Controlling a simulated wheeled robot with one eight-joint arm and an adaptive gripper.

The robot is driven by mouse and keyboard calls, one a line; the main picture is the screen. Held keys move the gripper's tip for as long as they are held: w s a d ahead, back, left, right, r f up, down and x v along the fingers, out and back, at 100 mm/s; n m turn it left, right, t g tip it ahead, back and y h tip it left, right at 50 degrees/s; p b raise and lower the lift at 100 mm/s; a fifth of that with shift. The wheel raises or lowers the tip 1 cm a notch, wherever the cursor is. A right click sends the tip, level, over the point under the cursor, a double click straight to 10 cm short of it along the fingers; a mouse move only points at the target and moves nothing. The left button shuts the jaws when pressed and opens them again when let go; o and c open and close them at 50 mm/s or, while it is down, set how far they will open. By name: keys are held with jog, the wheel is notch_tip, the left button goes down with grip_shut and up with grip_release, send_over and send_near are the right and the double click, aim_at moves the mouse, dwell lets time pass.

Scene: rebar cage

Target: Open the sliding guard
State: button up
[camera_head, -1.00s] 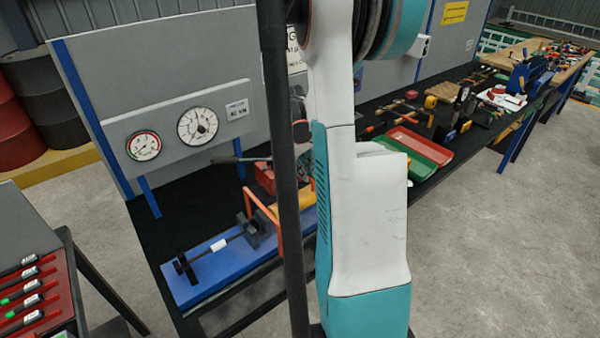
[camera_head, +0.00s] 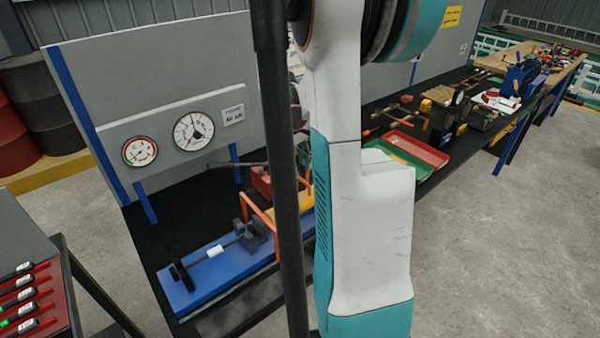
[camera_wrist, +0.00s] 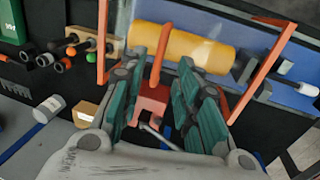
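The sliding guard (camera_head: 258,212) is an orange frame over a blue test bench base (camera_head: 195,287), partly hidden behind my arm in the head view. In the wrist view its orange bars (camera_wrist: 103,42) stand at left and right, with a yellow cylinder (camera_wrist: 190,46) behind them. Another orange upright bar (camera_wrist: 160,55) shows between my fingers. My gripper (camera_wrist: 165,62) is open, its two teal-and-dark fingers apart on either side of that bar. I cannot tell whether they touch it.
A red block (camera_wrist: 153,103) shows between the finger bases. Two dial gauges (camera_head: 193,131) hang on a grey panel behind the bench. Red and green trays (camera_head: 415,150) and tools lie along the bench at right. A red tool tray (camera_head: 32,308) stands at lower left.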

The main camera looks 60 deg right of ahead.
notch_tip(320, 180, up, 7)
jog(key=a, duration=0.1)
jog(key=shift+w+a, duration=0.2)
jog(key=shift+r, duration=0.1)
dwell(0.4)
